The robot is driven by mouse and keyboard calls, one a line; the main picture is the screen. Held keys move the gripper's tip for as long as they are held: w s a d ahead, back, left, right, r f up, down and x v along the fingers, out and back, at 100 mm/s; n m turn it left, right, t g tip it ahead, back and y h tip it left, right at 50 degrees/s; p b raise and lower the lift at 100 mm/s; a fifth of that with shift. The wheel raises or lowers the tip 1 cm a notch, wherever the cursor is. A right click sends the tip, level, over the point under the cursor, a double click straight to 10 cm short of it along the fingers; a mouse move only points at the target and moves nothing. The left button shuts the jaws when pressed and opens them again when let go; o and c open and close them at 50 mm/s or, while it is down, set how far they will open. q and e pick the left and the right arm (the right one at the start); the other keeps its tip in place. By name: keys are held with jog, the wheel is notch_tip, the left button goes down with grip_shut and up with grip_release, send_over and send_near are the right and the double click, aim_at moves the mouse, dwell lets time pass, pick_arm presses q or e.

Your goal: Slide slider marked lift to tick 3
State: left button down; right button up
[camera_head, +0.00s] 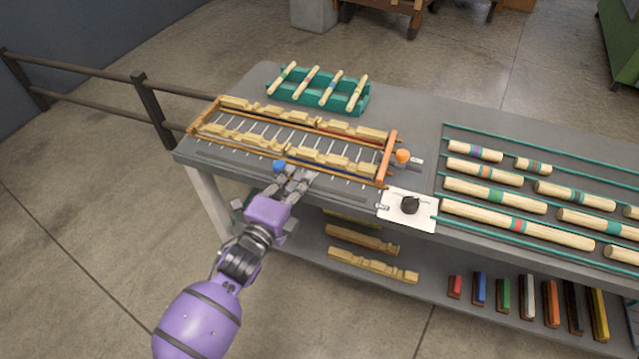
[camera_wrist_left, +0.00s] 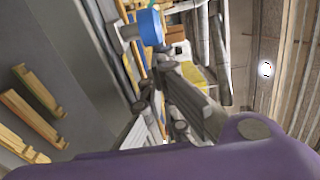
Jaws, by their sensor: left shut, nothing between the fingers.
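A blue slider knob (camera_head: 279,166) sits at the front edge of the wooden rack on the bench. An orange knob (camera_head: 402,156) sits at the rack's right end, with a small pale plate beside it. I cannot read a lift mark or tick numbers on either. My left gripper (camera_head: 302,180) is shut and empty, just right of the blue knob at the bench's front edge. In the left wrist view the blue knob (camera_wrist_left: 151,27) shows close beyond the fingers (camera_wrist_left: 166,70); I cannot tell whether they touch it. My right gripper is out of view.
The rack (camera_head: 386,160) holds several notched wood pieces. A white plate with a black knob (camera_head: 410,204) lies right of my gripper. A green tray (camera_head: 357,104) of turned sticks stands behind. Banded dowels (camera_head: 495,195) lie between green rails at right. A lower shelf holds more pieces.

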aim_at(229, 168)
pick_arm(q)
jog(key=w+a, duration=0.2)
jog(key=a, duration=0.4)
jog(key=w+a+b, duration=0.1)
jog(key=w+a, duration=0.1)
jog(key=a, duration=0.4)
jog(key=w+a, duration=0.1)
jog(key=a, duration=0.5)
jog(key=shift+w+f+b, duration=0.1)
jog(key=shift+w+b, duration=0.2)
jog(key=shift+w, duration=0.1)
jog(key=shift+w+a, duration=0.1)
jog(key=shift+a, duration=0.25)
jog(key=shift+d, duration=0.1)
